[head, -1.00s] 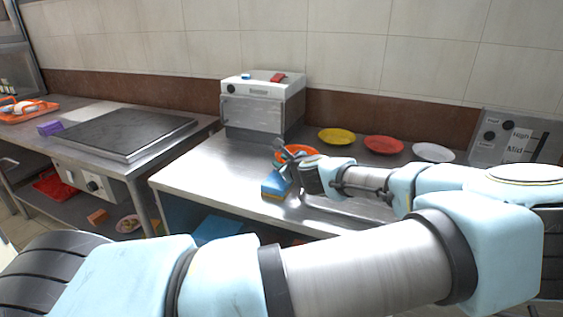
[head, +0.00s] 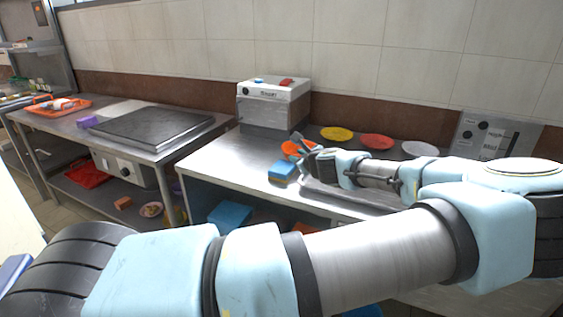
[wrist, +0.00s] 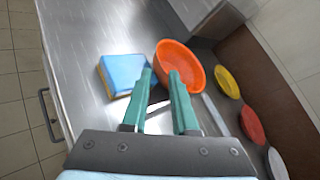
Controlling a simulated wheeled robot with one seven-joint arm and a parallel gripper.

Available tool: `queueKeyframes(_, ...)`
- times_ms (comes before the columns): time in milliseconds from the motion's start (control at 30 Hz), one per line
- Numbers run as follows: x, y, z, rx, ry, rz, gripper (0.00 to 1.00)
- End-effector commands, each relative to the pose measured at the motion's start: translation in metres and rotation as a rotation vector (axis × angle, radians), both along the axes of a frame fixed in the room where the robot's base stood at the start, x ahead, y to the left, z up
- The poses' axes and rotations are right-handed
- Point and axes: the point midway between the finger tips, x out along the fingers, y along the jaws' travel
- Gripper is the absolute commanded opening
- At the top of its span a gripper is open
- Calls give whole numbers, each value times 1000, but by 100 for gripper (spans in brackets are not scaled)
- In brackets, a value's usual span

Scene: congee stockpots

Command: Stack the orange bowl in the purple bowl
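The orange bowl (wrist: 188,62) is on the steel counter in the wrist view; it also shows in the head view (head: 291,149), partly hidden by my gripper. My gripper (wrist: 161,72) is at the bowl's near left rim. One green finger is over the bowl's inside and the other is outside the rim, with a visible gap between the fingertips. I cannot tell whether either finger touches the rim. A small purple object (head: 87,121) lies on the left counter in the head view; it is too small to tell if it is the purple bowl.
A blue and yellow sponge (wrist: 122,74) lies just left of the bowl. Yellow (head: 337,134), red (head: 377,142) and white (head: 420,149) plates line the back wall. A boxy appliance (head: 273,103) stands behind the bowl. A flat griddle (head: 150,128) fills much of the left counter.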

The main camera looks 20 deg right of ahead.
Motion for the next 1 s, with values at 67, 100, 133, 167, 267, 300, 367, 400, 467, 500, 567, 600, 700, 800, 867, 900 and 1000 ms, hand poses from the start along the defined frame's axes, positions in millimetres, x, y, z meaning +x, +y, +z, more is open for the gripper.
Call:
queueKeyframes(67, 1, 0, 1, 0, 0, 1, 27)
queueKeyframes(100, 1, 0, 0, 0, 0, 2, 27)
queueKeyframes(133, 1, 2, 0, -3, 2, 5, 27)
queueKeyframes(167, 2, 5, -1, -8, 6, 14, 27)
queueKeyframes(267, 8, 34, -10, -56, 49, 99, 27)
queueKeyframes(300, 11, 54, -17, -94, 79, 159, 27)
queueKeyframes(367, 13, 90, -30, -166, 134, 275, 27)
queueKeyframes(400, 12, 115, -39, -222, 174, 361, 27)
queueKeyframes(467, 6, 152, -53, -313, 233, 500, 27)
queueKeyframes(500, -1, 173, -61, -374, 271, 593, 27)
queueKeyframes(567, -14, 201, -71, -470, 325, 730, 27)
queueKeyframes(600, -25, 217, -77, -535, 358, 822, 27)
queueKeyframes(700, -52, 247, -82, -696, 429, 1038, 27)
queueKeyframes(800, -78, 266, -76, -851, 485, 1235, 27)
queueKeyframes(867, -93, 274, -69, -943, 511, 1343, 27)
queueKeyframes(900, -102, 278, -62, -1003, 525, 1410, 27)
queueKeyframes(1000, -122, 287, -40, -1150, 546, 1563, 27)
